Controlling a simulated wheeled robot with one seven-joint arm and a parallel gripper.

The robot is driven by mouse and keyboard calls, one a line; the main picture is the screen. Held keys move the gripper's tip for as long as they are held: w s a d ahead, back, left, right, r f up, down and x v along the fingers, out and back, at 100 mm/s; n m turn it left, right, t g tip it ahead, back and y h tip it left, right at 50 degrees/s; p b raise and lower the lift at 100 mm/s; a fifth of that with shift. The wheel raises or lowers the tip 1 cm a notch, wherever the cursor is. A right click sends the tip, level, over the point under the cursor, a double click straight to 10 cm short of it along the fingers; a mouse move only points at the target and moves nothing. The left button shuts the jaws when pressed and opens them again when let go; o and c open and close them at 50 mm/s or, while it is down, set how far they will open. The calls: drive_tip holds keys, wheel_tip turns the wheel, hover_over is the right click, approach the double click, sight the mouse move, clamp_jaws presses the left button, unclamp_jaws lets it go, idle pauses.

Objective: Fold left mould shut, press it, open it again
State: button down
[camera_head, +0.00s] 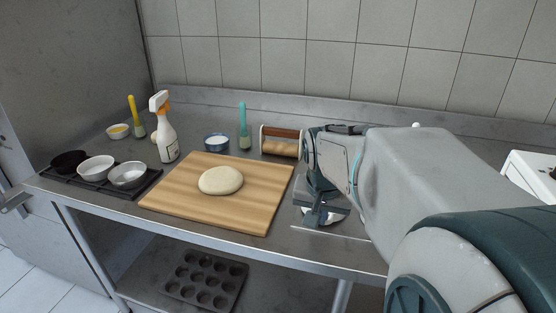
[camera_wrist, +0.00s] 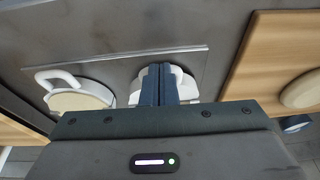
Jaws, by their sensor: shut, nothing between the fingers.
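My gripper (camera_wrist: 168,85) is shut and empty, its dark blue fingers pressed together. In the wrist view the fingers point at a white mould (camera_wrist: 186,86), the one nearer the wooden board. They hide its middle, so I cannot tell whether it is folded, or whether they touch it. A second white mould (camera_wrist: 106,92) with a looped handle and a beige round face lies apart from it, further left in that view. In the head view my gripper (camera_head: 322,203) is low over the steel bench, and part of a white mould (camera_head: 318,217) shows beneath it. My arm hides the other mould there.
A wooden board (camera_head: 170,202) with a dough round (camera_head: 220,180) lies left of my gripper. A wooden-topped holder (camera_head: 281,134), a blue bowl (camera_head: 216,142) and a spray bottle (camera_head: 165,130) stand behind. A dark rack with small bowls (camera_head: 127,175) is at the far left.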

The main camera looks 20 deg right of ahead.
drive_tip(key=s+a+p+v, duration=0.1)
drive_tip(key=p+v, duration=0.3)
drive_tip(key=v, duration=0.9)
drive_tip(key=s+a+f+n+y+p, duration=0.1)
drive_tip(key=s+a+f+n+p, duration=0.3)
drive_tip(key=a, duration=0.5)
wheel_tip(320, 180, down, 2)
drive_tip(key=n+p, duration=0.1)
drive_tip(key=n, duration=0.2)
drive_tip(key=shift+s+y+p, duration=0.3)
drive_tip(key=shift+s, duration=0.1)
drive_tip(key=shift+f, duration=0.1)
